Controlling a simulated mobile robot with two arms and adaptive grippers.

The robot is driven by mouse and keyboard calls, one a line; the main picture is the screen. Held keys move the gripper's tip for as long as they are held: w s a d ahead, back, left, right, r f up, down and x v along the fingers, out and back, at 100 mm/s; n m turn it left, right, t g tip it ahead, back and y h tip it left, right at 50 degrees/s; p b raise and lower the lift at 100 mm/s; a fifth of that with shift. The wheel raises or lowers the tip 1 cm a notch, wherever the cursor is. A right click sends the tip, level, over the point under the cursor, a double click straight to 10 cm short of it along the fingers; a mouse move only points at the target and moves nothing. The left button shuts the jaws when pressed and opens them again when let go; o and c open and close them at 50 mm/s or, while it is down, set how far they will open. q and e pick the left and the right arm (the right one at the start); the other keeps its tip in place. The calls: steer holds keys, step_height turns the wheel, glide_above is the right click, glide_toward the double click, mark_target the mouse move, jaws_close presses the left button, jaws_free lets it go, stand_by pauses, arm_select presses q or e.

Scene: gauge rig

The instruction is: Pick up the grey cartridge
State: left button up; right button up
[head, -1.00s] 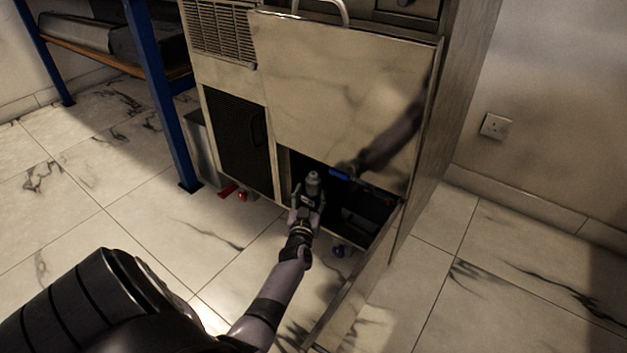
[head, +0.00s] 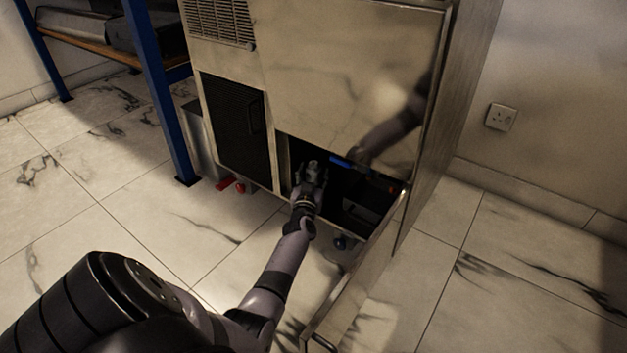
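A small grey rounded piece (head: 313,165), apparently the grey cartridge, shows in the dark lower opening of the steel cabinet. Only its upper part is visible; the rest is hidden by my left gripper. My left gripper (head: 311,176) reaches into the left side of this opening, with its fingers close around or beside the piece. I cannot tell whether they touch it or are shut. My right gripper is out of view.
The cabinet (head: 330,75) has an open lower flap (head: 365,275) to the right of my forearm. A blue piece (head: 341,161) is at the opening's upper edge. A black grille door (head: 237,128) is on the left. A blue-legged bench (head: 160,95) stands farther left.

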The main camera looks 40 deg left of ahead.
arm_select(q)
steer(key=c, duration=0.9)
steer(key=shift+c, duration=0.4)
steer(key=shift+r, duration=0.1)
